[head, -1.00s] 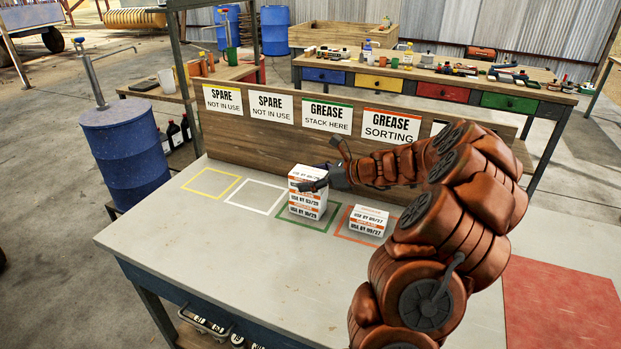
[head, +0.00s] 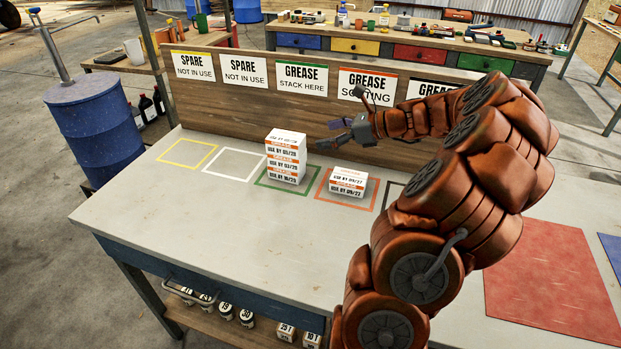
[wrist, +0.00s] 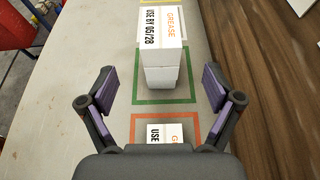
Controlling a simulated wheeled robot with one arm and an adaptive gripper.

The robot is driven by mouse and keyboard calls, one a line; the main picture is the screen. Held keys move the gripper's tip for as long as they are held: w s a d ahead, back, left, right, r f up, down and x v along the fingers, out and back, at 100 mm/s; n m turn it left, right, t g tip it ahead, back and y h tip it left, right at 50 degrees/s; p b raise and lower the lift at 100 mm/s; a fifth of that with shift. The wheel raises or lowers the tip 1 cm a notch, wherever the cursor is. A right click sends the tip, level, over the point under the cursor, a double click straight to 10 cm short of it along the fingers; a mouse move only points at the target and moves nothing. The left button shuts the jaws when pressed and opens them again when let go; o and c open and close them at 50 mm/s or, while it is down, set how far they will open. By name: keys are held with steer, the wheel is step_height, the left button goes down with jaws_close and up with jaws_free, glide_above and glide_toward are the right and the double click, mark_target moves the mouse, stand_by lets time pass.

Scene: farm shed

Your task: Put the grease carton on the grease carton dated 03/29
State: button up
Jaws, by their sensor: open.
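A stack of three white grease cartons (head: 286,157) stands in the green outline (head: 262,184) at the "GREASE STACK HERE" sign. Its top carton (wrist: 162,28) reads USE BY 05/28. In the head view the carton below it (head: 284,163) seems to read 03/29, and the bottom one 10/29. The top carton rests on the 03/29 carton. Another grease carton (head: 348,184), which seems to read 09/27, sits in the orange outline (head: 322,195); the wrist view shows only part of it. My gripper (head: 340,120) is open and empty, apart from the stack on its right, above the bench.
A wooden backboard (head: 215,100) with signs runs behind the outlines. The white (head: 232,179) and yellow (head: 165,163) outlines are empty. The bench's front is clear. A red mat (head: 550,275) lies at the right. A blue barrel (head: 95,135) stands at the left.

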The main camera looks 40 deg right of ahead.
steer(key=a+n+g+y, duration=0.2)
steer(key=a+n+g, duration=0.45)
steer(key=a, duration=1.25)
steer(key=s+a+n+g+h, duration=0.1)
steer(key=s+a+n, duration=0.25)
steer(key=a, duration=0.25)
steer(key=s+a+n+g, duration=0.2)
steer(key=s+a+n, duration=0.1)
steer(key=a+n, duration=0.25)
steer(key=s+a+f+n+g+h, duration=0.2)
steer(key=s+a+n, duration=0.15)
steer(key=s, duration=0.25)
steer(key=s+a+f+n+g+h, duration=0.1)
steer(key=s+a+n, duration=0.1)
steer(key=s+n, duration=0.3)
steer(key=s+d+f+n+h, duration=0.1)
steer(key=s+n+h, duration=0.1)
steer(key=s, duration=0.3)
steer(key=s+d+f+n+g+h, duration=0.1)
steer(key=s+n+h, duration=0.1)
steer(key=s+n, duration=0.2)
steer(key=shift+s+d+f+h, duration=0.3)
steer(key=shift+s+h, duration=0.1)
steer(key=shift+s, duration=0.85)
